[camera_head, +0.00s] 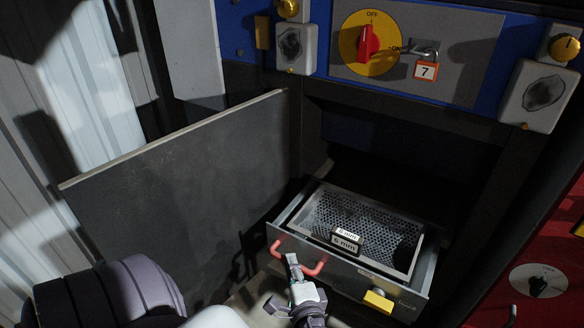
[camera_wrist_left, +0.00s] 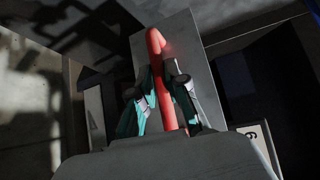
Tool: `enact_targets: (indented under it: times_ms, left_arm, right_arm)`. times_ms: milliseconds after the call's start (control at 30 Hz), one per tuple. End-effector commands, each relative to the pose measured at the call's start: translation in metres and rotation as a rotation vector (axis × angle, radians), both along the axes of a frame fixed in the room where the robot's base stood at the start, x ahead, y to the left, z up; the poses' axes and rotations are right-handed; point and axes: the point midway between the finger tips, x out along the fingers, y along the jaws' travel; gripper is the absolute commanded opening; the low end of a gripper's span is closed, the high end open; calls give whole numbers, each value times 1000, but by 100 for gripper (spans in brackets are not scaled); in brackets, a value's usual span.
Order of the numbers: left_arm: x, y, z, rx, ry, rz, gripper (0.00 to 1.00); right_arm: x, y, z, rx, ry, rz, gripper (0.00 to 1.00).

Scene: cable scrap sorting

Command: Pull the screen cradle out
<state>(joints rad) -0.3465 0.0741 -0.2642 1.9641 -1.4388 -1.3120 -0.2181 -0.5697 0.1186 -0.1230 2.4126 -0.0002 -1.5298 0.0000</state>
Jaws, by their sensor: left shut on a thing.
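The screen cradle (camera_head: 338,275) is a grey metal drawer in the lower middle of the head view. It sits partly out of the dark cabinet opening. A perforated screen (camera_head: 375,218) lies in it, with tags reading 6 mm (camera_head: 346,240). A red bar handle (camera_head: 275,248) is fixed to its front. My left gripper (camera_head: 293,266) is shut on this handle near its middle. In the left wrist view the fingers (camera_wrist_left: 165,97) close around the red handle (camera_wrist_left: 156,42). My right gripper is not in view.
An open grey door panel (camera_head: 175,170) stands left of the cradle. A yellow block (camera_head: 378,300) is on the cradle front's right side. Above are a red rotary switch (camera_head: 368,43) at OFF and a padlock tagged 7 (camera_head: 425,70). A red panel (camera_head: 535,250) stands at right.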

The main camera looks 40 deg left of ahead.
Motion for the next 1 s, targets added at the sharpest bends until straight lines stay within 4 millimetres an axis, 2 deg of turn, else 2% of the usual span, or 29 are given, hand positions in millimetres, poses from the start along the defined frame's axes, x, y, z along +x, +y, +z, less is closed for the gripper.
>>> enact_targets:
  times_ms: [33,167,433,567,1000]
  left_arm:
    - [0,-1,-1,-3,3,-2,19]
    - [0,-1,-1,-2,2,-1,39]
    - [0,0,0,-1,0,-1,39]
    - [-4,-7,0,-4,2,0,39]
    - [-48,-80,12,-4,3,-1,39]
  right_arm:
    - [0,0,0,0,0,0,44]
    - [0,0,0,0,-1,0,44]
    - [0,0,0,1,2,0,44]
    - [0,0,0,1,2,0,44]
    - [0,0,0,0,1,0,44]
